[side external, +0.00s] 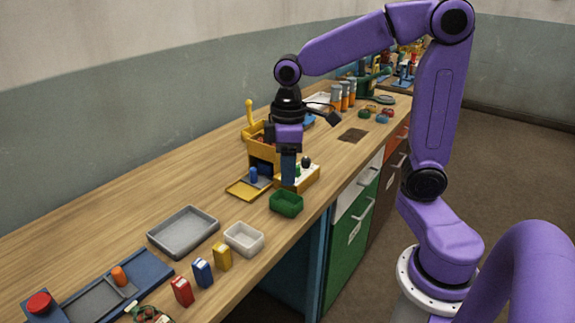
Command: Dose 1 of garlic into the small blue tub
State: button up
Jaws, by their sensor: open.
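A yellow dispenser-like box (263,152) with a dark opening stands mid-counter. A small blue upright piece (254,174), perhaps the small blue tub, stands at its front by a flat yellow tray (242,189). To its right is a low yellow base with a white top (305,174) carrying small green and dark knobs. My gripper (289,182) points straight down over the left end of this base, open. Its fingers overlap in this view, so I cannot tell whether they touch anything. I cannot make out any garlic or label.
A green tub (286,204) sits just in front, near the counter edge. A white tub (244,239), a grey tray (184,232) and red, blue and yellow small boxes (222,256) lie nearer the camera. Orange-grey jars (344,95) stand farther back.

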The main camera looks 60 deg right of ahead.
jog(key=w+d+r+m, duration=0.1)
jog(key=w+d+m, duration=0.45)
jog(key=d, duration=0.55)
jog(key=w+d+r+m, duration=0.1)
jog(key=w+d+m, duration=0.45)
jog(key=d, duration=0.55)
jog(key=shift+n, duration=0.5)
jog(key=f, duration=1.1)
jog(key=w+f, duration=0.1)
jog(key=f, duration=0.5)
jog(key=shift+d, duration=0.1)
grip_shut()
